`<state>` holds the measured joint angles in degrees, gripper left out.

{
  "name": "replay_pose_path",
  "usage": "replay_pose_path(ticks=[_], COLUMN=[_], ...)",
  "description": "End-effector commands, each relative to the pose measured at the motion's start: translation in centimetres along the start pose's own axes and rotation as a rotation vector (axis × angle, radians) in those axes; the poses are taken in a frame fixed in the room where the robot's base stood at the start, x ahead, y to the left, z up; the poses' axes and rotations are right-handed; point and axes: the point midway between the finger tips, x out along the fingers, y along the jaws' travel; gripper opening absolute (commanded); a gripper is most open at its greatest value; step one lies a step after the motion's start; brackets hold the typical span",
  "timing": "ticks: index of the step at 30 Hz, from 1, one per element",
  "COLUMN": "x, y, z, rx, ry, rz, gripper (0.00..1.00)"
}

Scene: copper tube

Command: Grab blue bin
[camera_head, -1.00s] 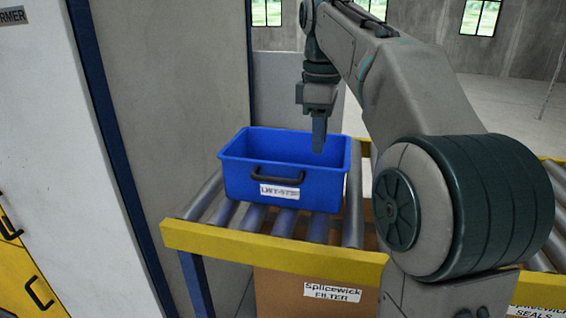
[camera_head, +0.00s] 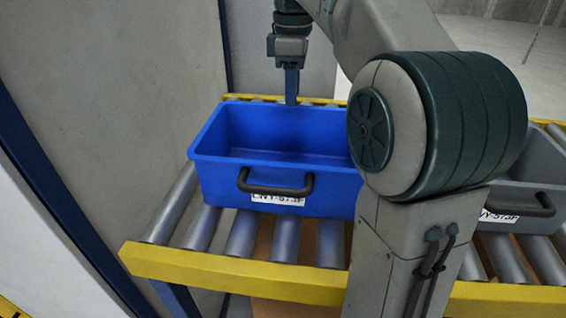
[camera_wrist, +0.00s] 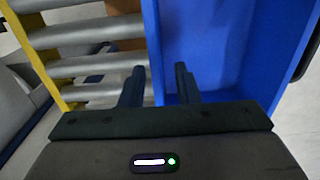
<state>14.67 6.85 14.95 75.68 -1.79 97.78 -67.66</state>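The blue bin (camera_head: 225,170) sits on the roller conveyor in the head view, with a black handle (camera_head: 275,184) and a white label on its near side. Its right end is hidden behind my arm. My gripper (camera_head: 291,100) points down over the far side of the bin. I cannot tell how far the fingertips are above the rim.
The roller conveyor has a yellow front rail (camera_head: 230,275) and bare rollers left of the bin. A grey bin (camera_head: 525,190) with a black handle stands on the conveyor to the right, partly behind my arm. A grey wall panel with dark blue edging stands at the left.

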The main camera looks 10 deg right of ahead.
Motion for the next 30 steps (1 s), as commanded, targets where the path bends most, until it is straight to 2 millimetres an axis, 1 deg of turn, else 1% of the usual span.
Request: replay_pose_path(ticks=[1,6,14,22,25,30], x=[1.0,3.2,4.8,8.5,9.2,9.4], y=[-0.1,-0.1,0.1,0.3,0.3,0.4], z=[0.1,0.0,0.0,-0.2,-0.2,-0.2], rx=[0.001,0.001,0.001,0.002,0.002,0.002], ry=[-0.001,0.000,0.000,-0.001,0.000,0.001], rz=[-0.002,0.000,0.000,-0.001,0.000,0.002], gripper=[0.29,0.29,0.29,0.29,0.29,0.29])
